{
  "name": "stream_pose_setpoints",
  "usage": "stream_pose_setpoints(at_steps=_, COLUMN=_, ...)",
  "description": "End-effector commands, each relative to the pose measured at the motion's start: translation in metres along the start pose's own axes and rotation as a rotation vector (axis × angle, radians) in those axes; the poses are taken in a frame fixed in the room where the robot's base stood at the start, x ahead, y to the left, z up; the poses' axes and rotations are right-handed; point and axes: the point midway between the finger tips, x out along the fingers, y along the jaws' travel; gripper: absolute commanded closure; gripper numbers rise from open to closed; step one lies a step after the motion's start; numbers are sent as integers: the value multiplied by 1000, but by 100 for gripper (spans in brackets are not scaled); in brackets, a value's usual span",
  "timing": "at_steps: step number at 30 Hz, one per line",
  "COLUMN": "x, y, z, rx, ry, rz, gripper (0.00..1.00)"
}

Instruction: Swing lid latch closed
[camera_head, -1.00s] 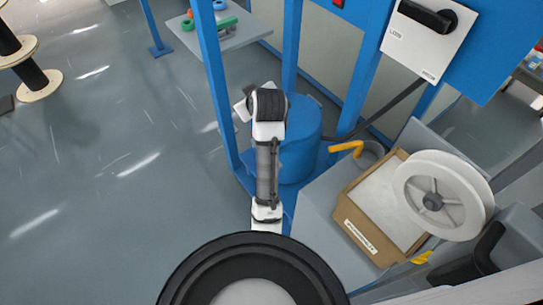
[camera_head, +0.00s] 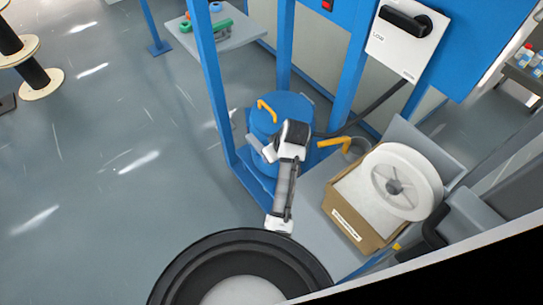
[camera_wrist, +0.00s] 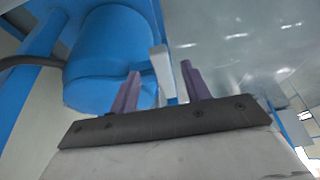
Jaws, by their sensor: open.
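A blue drum (camera_head: 287,108) with a round lid and a yellow handle (camera_head: 267,110) on top stands inside the blue frame. The drum also fills the upper left of the wrist view (camera_wrist: 105,45). A pale grey upright bar (camera_wrist: 161,68), which looks like the lid latch, stands at the drum's side in the wrist view. My gripper (camera_wrist: 160,78) is open, with its two purple fingers apart. The bar appears between the fingers in the picture; I cannot tell whether they touch it. In the head view my arm hides part of the drum, and my fingertips cannot be made out.
A cardboard box (camera_head: 350,222) and a white spool (camera_head: 402,182) lie on the grey bench to the right. A second yellow handle (camera_head: 334,144) and a dark cable (camera_head: 365,120) are near the drum. Blue frame posts (camera_head: 211,80) stand close.

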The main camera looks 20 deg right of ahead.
Motion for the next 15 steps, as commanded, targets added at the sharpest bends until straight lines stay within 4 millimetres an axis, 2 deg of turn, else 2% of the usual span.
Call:
stream_pose_setpoints(at_steps=6, x=32, y=0, z=0, rx=0, ry=-1, rz=-2, gripper=53)
stream_pose_setpoints(at_steps=15, x=45, y=0, z=0, rx=0, ry=1, rz=1, gripper=53)
